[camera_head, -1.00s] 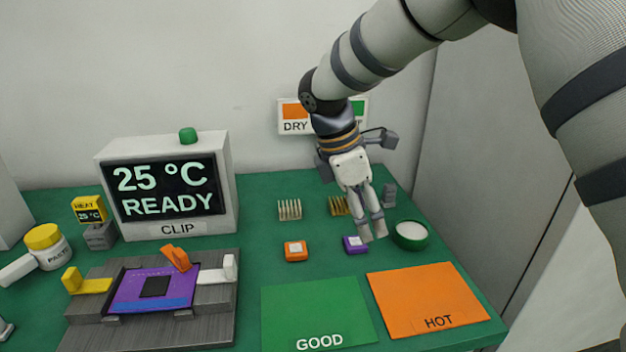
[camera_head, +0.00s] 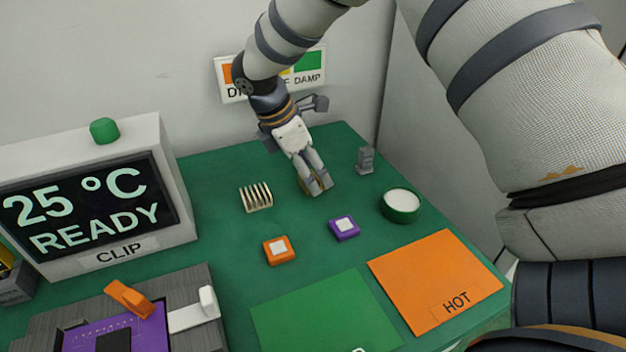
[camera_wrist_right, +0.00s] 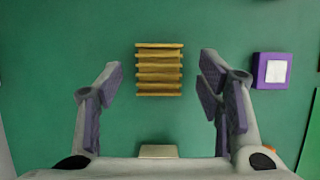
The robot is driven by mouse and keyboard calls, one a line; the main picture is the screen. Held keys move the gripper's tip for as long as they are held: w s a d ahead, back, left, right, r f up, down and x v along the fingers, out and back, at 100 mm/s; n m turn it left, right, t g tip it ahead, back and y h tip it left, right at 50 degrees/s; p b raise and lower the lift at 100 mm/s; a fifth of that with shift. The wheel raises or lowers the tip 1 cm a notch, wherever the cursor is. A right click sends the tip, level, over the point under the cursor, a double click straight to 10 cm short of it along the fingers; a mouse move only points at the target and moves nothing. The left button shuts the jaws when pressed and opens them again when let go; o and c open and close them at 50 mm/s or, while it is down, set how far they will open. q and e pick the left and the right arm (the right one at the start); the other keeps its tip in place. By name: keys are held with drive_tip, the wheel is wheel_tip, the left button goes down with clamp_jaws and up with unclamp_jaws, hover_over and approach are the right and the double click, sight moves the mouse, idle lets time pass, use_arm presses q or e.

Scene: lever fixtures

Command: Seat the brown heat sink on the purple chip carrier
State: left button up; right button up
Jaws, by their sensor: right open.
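The brown heat sink (camera_wrist_right: 159,69) lies on the green table with its fins showing, centred between the fingers in the right wrist view. In the head view it is mostly hidden behind the fingertips, with a brown sliver showing (camera_head: 313,187). My right gripper (camera_head: 316,190) is open and points down over it. In the wrist view its fingers (camera_wrist_right: 160,85) stand clear to each side of the heat sink. The purple chip carrier (camera_head: 344,228) with a pale square top sits nearer me. It also shows right of the fingers in the wrist view (camera_wrist_right: 270,70). My left gripper is out of view.
A pale heat sink (camera_head: 256,198) stands left of the gripper. An orange carrier (camera_head: 279,250) sits nearer. A round green dish (camera_head: 401,205) and a small grey block (camera_head: 366,160) are on the right. Green (camera_head: 325,315) and orange HOT (camera_head: 435,280) mats lie in front.

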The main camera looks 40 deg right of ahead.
drive_tip(key=shift+d+f, duration=0.2)
drive_tip(key=shift+f, duration=0.25)
drive_tip(key=c, duration=1.2)
drive_tip(key=shift+c, duration=0.2)
drive_tip(key=shift+r, duration=0.15)
